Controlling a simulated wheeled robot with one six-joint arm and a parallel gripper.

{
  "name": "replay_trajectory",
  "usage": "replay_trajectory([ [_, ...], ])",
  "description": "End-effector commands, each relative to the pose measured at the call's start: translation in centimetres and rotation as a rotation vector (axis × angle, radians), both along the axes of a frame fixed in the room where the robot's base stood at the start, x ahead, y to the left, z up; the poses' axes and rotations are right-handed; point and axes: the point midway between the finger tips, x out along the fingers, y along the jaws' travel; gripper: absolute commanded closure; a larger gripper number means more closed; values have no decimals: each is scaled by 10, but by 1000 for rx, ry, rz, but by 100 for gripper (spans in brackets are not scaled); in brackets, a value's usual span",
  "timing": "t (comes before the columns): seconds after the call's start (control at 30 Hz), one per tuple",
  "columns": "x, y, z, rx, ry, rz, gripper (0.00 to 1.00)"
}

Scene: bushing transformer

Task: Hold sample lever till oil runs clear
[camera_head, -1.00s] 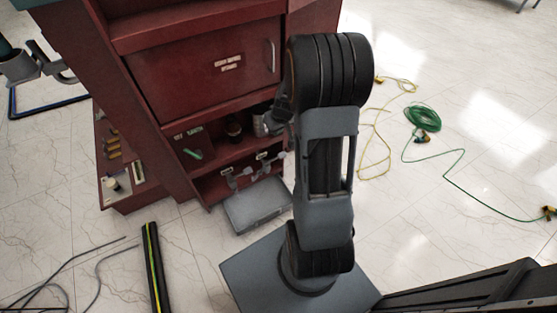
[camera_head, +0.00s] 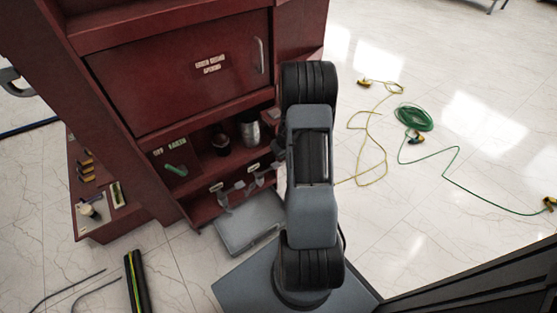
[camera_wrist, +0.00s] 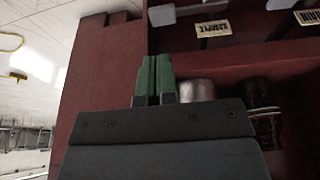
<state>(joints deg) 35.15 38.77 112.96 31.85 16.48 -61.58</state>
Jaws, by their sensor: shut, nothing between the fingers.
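My gripper (camera_wrist: 153,80) is shut and empty in the wrist view, with its two green fingers side by side. A tag reading SAMPLE (camera_wrist: 213,28) is on the red cabinet above and to the right of the fingertips in the picture. A grey lever (camera_wrist: 178,12) shows beside this tag, at the top edge and apart from the fingers. In the head view, two grey levers hang at the lower shelf, one at left (camera_head: 224,202) and one at right (camera_head: 264,178). My arm hides the gripper there. I see no running oil.
A metal cup (camera_head: 249,129) and a dark jar (camera_head: 221,145) stand on the cabinet shelf. A grey tray (camera_head: 250,228) lies on the floor below. Yellow (camera_head: 366,140) and green (camera_head: 414,117) cables lie on the open floor at right.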

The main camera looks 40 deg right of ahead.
Motion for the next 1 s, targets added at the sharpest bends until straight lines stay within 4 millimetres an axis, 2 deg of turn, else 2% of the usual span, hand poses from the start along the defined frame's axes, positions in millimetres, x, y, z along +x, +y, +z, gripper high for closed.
replay_trajectory([
  [0.5, 21, -1, -74, 1, 2, 1, 100],
  [0.7, 26, -1, -89, 1, 1, 1, 100],
  [1.0, 27, -1, -93, 0, 0, 0, 100],
])
